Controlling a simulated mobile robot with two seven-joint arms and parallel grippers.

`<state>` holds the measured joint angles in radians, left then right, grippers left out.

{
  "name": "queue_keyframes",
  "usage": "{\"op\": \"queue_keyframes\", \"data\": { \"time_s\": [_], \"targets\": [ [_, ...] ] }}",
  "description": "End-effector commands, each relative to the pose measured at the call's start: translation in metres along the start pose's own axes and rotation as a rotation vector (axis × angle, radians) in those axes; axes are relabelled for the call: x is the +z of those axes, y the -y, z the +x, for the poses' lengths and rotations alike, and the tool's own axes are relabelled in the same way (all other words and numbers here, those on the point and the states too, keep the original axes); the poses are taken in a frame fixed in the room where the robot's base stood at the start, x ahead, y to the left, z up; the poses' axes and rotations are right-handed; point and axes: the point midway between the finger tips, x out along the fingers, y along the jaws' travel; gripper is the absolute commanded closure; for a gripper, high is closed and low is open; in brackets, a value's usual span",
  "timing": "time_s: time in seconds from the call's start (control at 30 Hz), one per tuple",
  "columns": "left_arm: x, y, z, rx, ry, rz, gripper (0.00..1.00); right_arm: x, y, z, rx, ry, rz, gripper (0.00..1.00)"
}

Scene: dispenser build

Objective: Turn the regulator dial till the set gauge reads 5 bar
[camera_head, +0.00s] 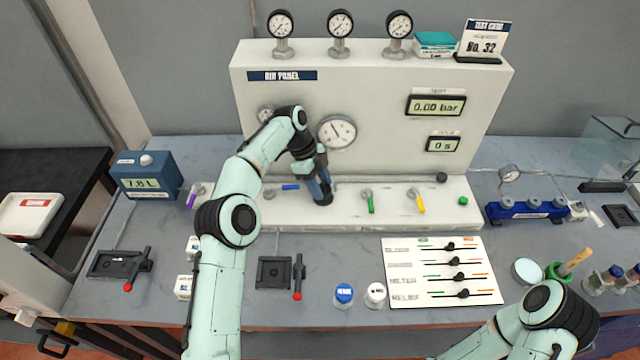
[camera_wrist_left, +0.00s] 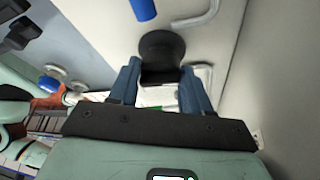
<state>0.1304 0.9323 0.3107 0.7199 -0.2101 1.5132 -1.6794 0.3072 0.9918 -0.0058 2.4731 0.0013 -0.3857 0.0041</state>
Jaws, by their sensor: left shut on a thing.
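My left gripper (camera_head: 322,192) reaches down in front of the white air panel (camera_head: 300,97). Its blue fingers are shut on the black regulator dial (camera_head: 323,199), low at the panel's foot. In the left wrist view the round black dial (camera_wrist_left: 162,47) sits between the two fingertips (camera_wrist_left: 165,82). A large round gauge (camera_head: 337,131) is on the panel face beside my left wrist, its needle pointing to the upper left; its numbers are too small to read. A smaller gauge (camera_head: 265,113) is partly hidden by my left arm. My right gripper is out of view.
A display (camera_head: 436,105) on the panel reads 0.00 bar, and a timer display (camera_head: 443,144) reads 0 s. Green (camera_head: 370,203) and yellow (camera_head: 419,203) valve handles stand right of the dial, and a blue handle (camera_head: 290,187) left of it. Three small gauges (camera_head: 340,24) stand on top.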

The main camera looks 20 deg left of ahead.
Motion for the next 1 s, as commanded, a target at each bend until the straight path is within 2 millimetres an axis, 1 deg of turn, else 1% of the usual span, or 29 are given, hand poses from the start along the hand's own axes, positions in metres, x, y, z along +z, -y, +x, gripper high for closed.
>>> {"op": "queue_keyframes", "data": {
  "time_s": [0.13, 0.33, 0.83, 0.87, 0.9, 0.93, 1.0],
  "targets": [
    [-0.0008, 0.0017, -0.0003, 0.023, 0.001, 0.064, 0.82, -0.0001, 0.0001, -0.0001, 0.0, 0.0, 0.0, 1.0],
    [-0.0004, 0.0017, -0.0004, 0.043, 0.001, 0.111, 0.82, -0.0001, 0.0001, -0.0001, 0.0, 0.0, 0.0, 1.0],
    [-0.0002, 0.0013, -0.0004, 0.051, 0.002, 0.124, 0.82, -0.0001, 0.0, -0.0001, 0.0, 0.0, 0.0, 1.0],
    [-0.0002, 0.0013, -0.0004, 0.051, 0.002, 0.124, 0.42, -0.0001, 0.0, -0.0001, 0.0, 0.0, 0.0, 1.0],
    [-0.0002, 0.0013, -0.0003, 0.051, 0.002, 0.124, 0.29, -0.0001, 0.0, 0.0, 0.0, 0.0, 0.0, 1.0],
    [-0.0002, 0.0013, -0.0003, 0.051, 0.002, 0.124, 0.27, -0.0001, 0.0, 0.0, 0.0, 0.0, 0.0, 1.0],
    [-0.0002, 0.0013, -0.0002, 0.051, 0.002, 0.124, 0.27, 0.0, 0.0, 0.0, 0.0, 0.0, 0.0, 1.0]
  ]
}}
